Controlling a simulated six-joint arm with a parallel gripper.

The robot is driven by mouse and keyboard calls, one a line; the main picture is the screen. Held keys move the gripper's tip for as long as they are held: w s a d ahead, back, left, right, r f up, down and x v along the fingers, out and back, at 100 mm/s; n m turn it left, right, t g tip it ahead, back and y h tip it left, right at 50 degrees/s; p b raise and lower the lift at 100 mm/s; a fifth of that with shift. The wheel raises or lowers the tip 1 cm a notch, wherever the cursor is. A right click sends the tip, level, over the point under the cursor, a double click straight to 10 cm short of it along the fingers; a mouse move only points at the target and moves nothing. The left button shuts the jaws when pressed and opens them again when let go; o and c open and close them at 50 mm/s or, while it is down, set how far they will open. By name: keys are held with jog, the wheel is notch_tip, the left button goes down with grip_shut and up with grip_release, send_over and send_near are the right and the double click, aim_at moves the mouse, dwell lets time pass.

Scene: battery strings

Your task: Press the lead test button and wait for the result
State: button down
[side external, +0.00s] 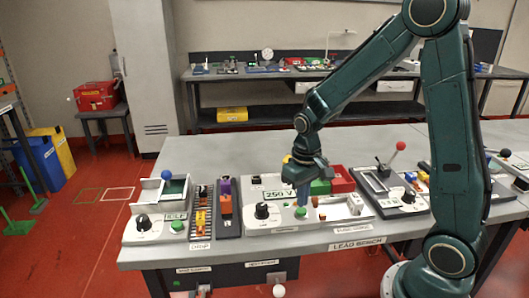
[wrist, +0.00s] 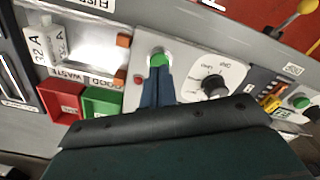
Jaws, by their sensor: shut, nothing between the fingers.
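A green button (side external: 300,212) stands on the pale control panel in the middle of the bench in the side view. It also shows in the wrist view (wrist: 159,59), just ahead of the fingertips. My gripper (side external: 302,203) is shut, empty and points down over this button. In the wrist view my blue fingers (wrist: 158,72) overlap the button's near edge; I cannot tell whether they touch it. A black knob (side external: 262,211) and a display reading 250 V (side external: 278,195) are on the same panel. A small red dot (wrist: 138,79) sits beside the button.
Green (side external: 320,187) and red (side external: 342,180) bins stand behind the panel, with a white tray (side external: 335,208) to its right. Another green button (side external: 178,226) is on the left unit. A red-balled lever (side external: 400,146) rises at right. The bench's front strip is clear.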

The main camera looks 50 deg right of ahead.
aim_at(302, 210)
jog(key=shift+f, duration=1.2)
dwell(0.5)
jog(key=shift+r, duration=3.05)
jog(key=shift+r, duration=0.1)
jog(key=shift+s+a+r, duration=0.1)
jog(key=shift+a+r, duration=0.05)
jog(key=shift+r, duration=0.1)
jog(key=s+a+r+n+t, duration=0.1)
jog(key=s+a+r+t, duration=0.1)
jog(key=s+r, duration=0.4)
jog(key=s+a+r+n+t, duration=0.2)
jog(key=s+r, duration=0.4)
jog(key=s, duration=0.3)
jog(key=a+t, duration=0.1)
jog(key=a, duration=0.1)
jog(key=shift+a+r+t, duration=0.3)
jog(key=shift+r, duration=0.1)
